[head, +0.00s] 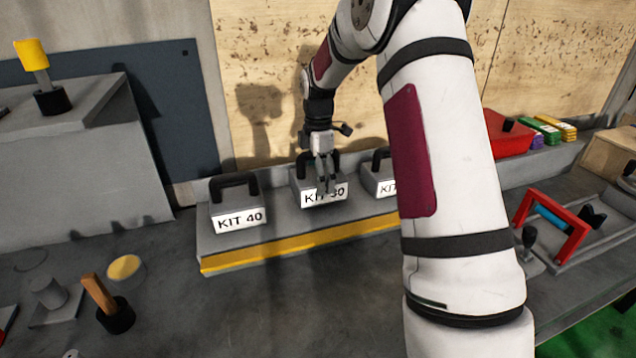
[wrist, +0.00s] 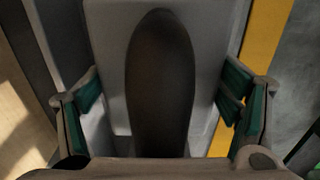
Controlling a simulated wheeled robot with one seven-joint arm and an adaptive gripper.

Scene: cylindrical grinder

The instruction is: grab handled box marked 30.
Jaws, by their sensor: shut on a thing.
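The grey handled box marked KIT 30 (head: 309,199) stands on the grey, yellow-edged shelf between two similar boxes. My gripper (head: 325,184) is over it, pointing down, with its fingers at the black handle. In the wrist view the dark handle (wrist: 160,85) runs up the picture between the two green-padded fingers, with the grey box top (wrist: 105,35) beneath. The gripper is shut on the handle. The box still appears to rest on the shelf.
The KIT 40 box (head: 238,217) stands to the left. Another KIT box (head: 383,185) stands close on the right, its number hidden by my arm. The yellow-edged shelf (head: 300,246) holds them. A plywood wall (head: 270,100) rises close behind.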

